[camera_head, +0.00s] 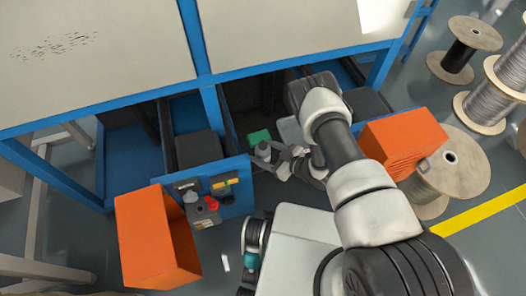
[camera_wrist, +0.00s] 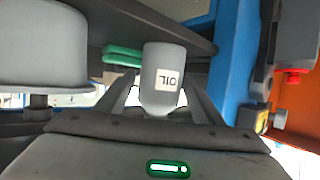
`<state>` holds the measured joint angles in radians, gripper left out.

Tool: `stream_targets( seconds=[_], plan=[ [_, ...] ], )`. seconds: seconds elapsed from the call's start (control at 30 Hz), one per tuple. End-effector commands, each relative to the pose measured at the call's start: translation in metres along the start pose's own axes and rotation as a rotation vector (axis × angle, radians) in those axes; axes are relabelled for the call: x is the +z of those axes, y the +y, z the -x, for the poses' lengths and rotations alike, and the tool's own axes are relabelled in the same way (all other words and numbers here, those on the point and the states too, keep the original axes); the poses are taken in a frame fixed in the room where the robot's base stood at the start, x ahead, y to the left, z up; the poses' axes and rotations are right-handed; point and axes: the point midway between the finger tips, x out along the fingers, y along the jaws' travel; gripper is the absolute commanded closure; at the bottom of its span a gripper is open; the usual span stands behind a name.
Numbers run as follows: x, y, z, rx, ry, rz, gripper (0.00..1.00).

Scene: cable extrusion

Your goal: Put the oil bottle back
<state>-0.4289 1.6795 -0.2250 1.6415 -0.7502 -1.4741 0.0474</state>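The grey oil bottle (camera_wrist: 163,75) with a white OIL label shows in the wrist view, its label upside down in the picture. My gripper (camera_wrist: 162,90) has one dark finger on each side of the bottle, and the fingers appear shut on it. In the head view, my gripper (camera_head: 277,158) is low at the open bay of the blue workbench.
A green item (camera_head: 259,137) lies beside the bottle. A large grey rounded object (camera_wrist: 45,50) is close on the wrist view's left. A panel with a red button (camera_head: 212,204) and two orange bins (camera_head: 155,240) (camera_head: 402,143) flank the gripper. Cable spools (camera_head: 450,165) stand right.

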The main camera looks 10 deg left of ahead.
Motion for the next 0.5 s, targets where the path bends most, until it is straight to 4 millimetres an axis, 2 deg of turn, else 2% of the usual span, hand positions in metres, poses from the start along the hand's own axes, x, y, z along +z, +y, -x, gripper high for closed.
stream_targets(
  seconds=[0.37,0.5],
  plan=[
    [-0.006,0.000,0.002,0.000,0.000,0.001,0.36],
    [-0.005,0.002,0.021,0.004,-0.003,-0.003,0.36]
  ],
)
